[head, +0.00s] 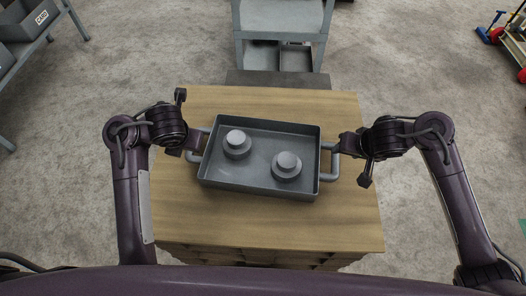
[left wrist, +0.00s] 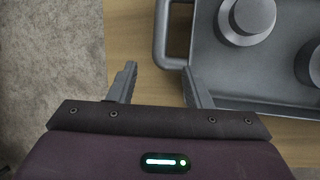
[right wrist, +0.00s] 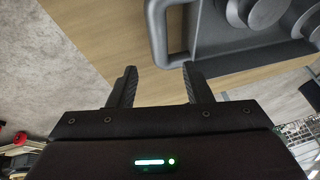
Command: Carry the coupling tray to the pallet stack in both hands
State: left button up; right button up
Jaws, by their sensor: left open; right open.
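The grey coupling tray (head: 255,190) rests on a wooden top (head: 345,215), slightly turned, with two round stepped couplings, one at the left (head: 236,144) and one at the right (head: 286,166). It has a loop handle at each end. My left gripper (head: 196,142) is open at the left handle (left wrist: 160,35); in the left wrist view the handle lies just beyond the fingertips (left wrist: 158,80). My right gripper (head: 342,146) is open at the right handle (head: 334,165); in the right wrist view that handle (right wrist: 156,35) also lies just beyond the fingertips (right wrist: 160,70). Neither gripper holds anything.
The wooden top has layered, slatted sides at its front edge. A grey shelf unit (head: 282,20) stands behind it. A shelf with a labelled grey bin (head: 38,20) is at the far left. Red and blue equipment (head: 495,35) is at the far right. Concrete floor is clear on both sides.

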jog(key=shift+v, duration=1.75)
pick_arm(q)
jog(key=shift+o, duration=0.3)
pick_arm(e)
jog(key=shift+f, duration=0.1)
pick_arm(q)
jog(key=o, duration=0.7)
pick_arm(e)
jog(key=o, duration=0.8)
